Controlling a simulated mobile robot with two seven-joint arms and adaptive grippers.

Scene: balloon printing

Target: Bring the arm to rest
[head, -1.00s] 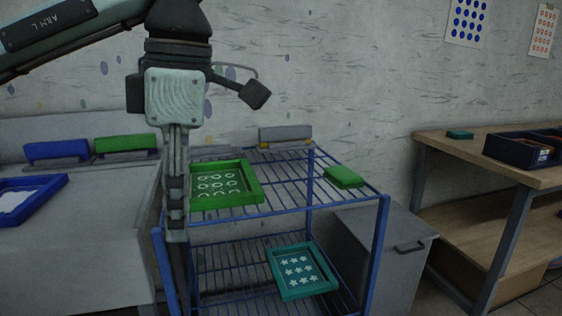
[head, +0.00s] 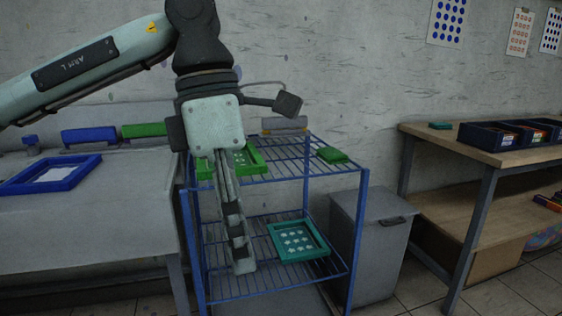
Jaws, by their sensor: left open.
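My left gripper (head: 240,262) hangs from my left arm, which comes in from the upper left. Its fingers point down in front of the blue wire rack (head: 276,178). The gripper is open, and I see nothing between its fingers. Behind it, a green frame (head: 258,158) with a ring pattern lies on the rack's upper shelf, partly hidden by the gripper. A teal frame (head: 322,243) with white stars lies on the lower shelf. My right gripper is not in view.
A green block (head: 332,154) lies on the upper shelf. A grey bench (head: 95,225) at left holds a blue frame (head: 92,173). A grey bin (head: 378,245) stands right of the rack. A wooden table (head: 500,155) at right carries dark trays (head: 497,136). The floor in front is clear.

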